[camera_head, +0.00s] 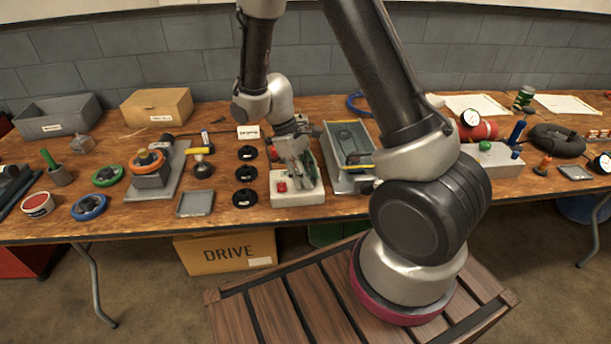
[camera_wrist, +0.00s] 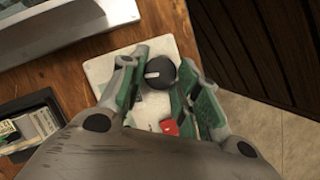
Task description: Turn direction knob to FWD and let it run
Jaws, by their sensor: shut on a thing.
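The pale control box (camera_head: 297,199) stands near the middle of the bench's front part. A red button (camera_head: 282,187) sits on its top; it also shows in the wrist view (camera_wrist: 170,127). The black round direction knob (camera_wrist: 159,73) with a white pointer mark sits on the box's pale top (camera_wrist: 103,69). My gripper (camera_head: 300,178) points down over the box. In the wrist view my gripper (camera_wrist: 164,62) has its green-padded fingers on both sides of the knob, shut on it. The knob is hidden by the fingers in the head view. No FWD lettering is readable.
Left of the box stand several black round parts (camera_head: 245,173) and a small grey tray (camera_head: 195,203). Right of it is a grey tray-like unit (camera_head: 345,180) with a yellow edge. The box is close to the bench's front edge (camera_head: 270,222). Behind are a cardboard box (camera_head: 157,106) and a grey bin (camera_head: 58,117).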

